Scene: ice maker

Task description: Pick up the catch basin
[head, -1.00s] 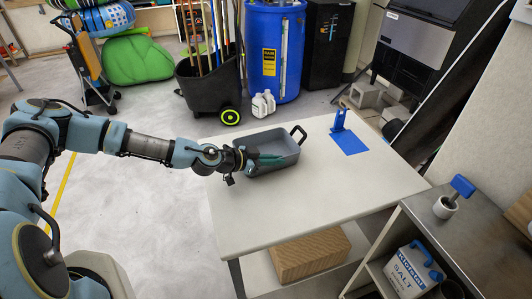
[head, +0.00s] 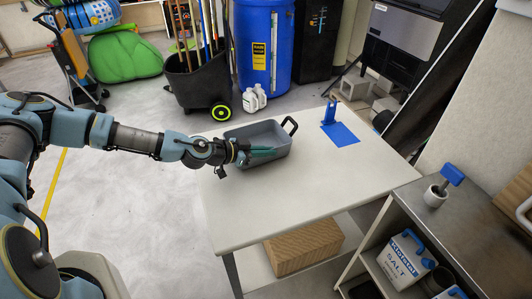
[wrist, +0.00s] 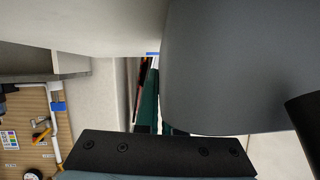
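The catch basin (head: 272,134) is a dark grey rectangular tub with a black loop handle at its far right end. It appears to stand upright on the white table, near the back left edge. My gripper (head: 262,152) is at its near left side, teal fingers reaching over the rim. In the wrist view the basin (wrist: 235,65) fills the right side as a large grey surface. One teal finger (wrist: 149,100) shows along its edge; the other is mostly hidden behind it. The fingers are close together and appear shut on the basin's wall.
On the white table (head: 300,195) a blue stand (head: 329,115) rises behind a blue mat (head: 340,134). A metal shelf unit at right bears a scoop in a holder (head: 437,193) and a salt container (head: 405,258). The table's middle is clear. A blue barrel (head: 264,45) stands behind.

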